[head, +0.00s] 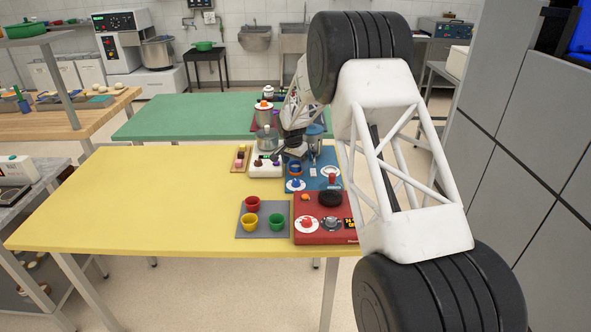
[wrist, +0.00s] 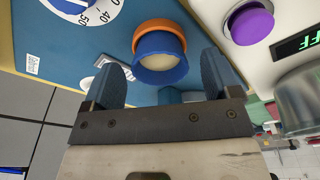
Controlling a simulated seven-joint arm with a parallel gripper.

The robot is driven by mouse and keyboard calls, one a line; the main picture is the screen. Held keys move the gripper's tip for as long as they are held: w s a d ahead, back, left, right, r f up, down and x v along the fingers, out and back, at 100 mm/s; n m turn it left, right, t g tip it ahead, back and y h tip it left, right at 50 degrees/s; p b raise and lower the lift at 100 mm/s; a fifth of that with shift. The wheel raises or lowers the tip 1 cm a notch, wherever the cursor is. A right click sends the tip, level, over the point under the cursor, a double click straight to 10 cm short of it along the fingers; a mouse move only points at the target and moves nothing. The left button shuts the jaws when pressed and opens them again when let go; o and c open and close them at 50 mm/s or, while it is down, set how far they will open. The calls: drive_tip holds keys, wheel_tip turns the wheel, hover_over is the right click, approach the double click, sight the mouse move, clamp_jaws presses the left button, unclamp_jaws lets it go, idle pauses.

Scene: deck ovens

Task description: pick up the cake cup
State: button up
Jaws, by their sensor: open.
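A blue cup (wrist: 160,66) with a pale inside, which looks like the cake cup, sits at an orange ring (wrist: 158,27) on the blue board in the wrist view. In the head view the blue and orange cup (head: 295,168) shows at the upper left of the blue board, just under my gripper. My gripper (wrist: 160,72) is open, with one blue finger on each side of the cup in the wrist view. Gaps show between both fingers and the cup. I cannot tell the exact height of the fingertips over it.
The blue board (head: 324,183) also carries dials. A white scale (head: 265,170) with a purple knob (wrist: 249,22) stands close on its left. A red panel (head: 325,236) and a grey mat (head: 263,233) with red, yellow and green cups lie nearer. The yellow table (head: 130,205) is clear at left.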

drive_tip(key=shift+w+f, duration=0.1)
drive_tip(key=shift+f, duration=0.5)
drive_tip(key=shift+c, duration=0.3)
drive_tip(key=c, duration=0.9)
